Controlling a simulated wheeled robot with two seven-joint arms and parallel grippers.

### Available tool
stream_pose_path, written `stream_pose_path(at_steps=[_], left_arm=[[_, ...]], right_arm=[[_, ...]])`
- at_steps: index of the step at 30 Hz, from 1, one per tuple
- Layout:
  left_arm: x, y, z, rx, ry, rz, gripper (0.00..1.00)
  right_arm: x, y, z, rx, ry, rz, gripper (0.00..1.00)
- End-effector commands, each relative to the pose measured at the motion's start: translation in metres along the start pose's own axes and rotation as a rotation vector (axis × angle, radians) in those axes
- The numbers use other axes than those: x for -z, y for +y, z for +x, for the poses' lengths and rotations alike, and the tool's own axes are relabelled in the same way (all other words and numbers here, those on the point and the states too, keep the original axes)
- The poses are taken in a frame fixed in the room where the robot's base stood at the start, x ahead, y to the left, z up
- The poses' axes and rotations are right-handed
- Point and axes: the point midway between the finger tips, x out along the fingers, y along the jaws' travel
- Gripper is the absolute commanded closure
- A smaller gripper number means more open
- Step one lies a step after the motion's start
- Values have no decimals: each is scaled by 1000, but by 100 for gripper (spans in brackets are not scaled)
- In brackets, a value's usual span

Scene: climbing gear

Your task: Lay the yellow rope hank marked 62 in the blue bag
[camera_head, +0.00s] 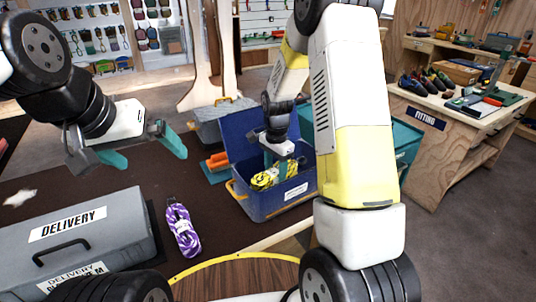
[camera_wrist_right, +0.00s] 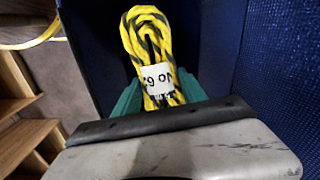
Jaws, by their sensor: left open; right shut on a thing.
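The yellow and black rope hank (camera_head: 268,178) is inside the open blue bag (camera_head: 283,206) in the head view. Its white band with an upside-down marking that looks like "NO 62" shows in the right wrist view, where the hank (camera_wrist_right: 152,45) stands out from between the teal fingers. My right gripper (camera_head: 278,152) is shut on the hank, within the bag's walls. The blue bag wall (camera_wrist_right: 275,60) also shows there on the right. I cannot tell whether the hank touches the bag's bottom. My left gripper (camera_head: 150,150) is open and empty above the dark table, left of the bag.
A grey case marked DELIVERY (camera_head: 85,232) stands at the front left. A purple and white rope hank (camera_head: 183,228) lies between it and the bag. Orange items (camera_head: 217,160) and a grey bin (camera_head: 222,120) are behind. A FITTING bench (camera_head: 440,125) stands at the right.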

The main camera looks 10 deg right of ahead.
Motion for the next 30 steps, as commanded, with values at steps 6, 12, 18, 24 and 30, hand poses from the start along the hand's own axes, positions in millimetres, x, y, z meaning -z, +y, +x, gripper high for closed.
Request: stream_pose_path(at_steps=[6, 12, 18, 24, 30], left_arm=[[0, 0, 0, 0, 0, 0, 0], [0, 0, 0, 0, 0, 0, 0], [0, 0, 0, 0, 0, 0, 0], [0, 0, 0, 0, 0, 0, 0], [0, 0, 0, 0, 0, 0, 0]], right_arm=[[0, 0, 23, -3, -1, 1, 100], [0, 0, 40, -1, 0, 1, 100], [0, 0, 50, -1, 0, 1, 100], [0, 0, 52, 0, 0, 1, 100], [0, 0, 52, 0, 0, 1, 45]])
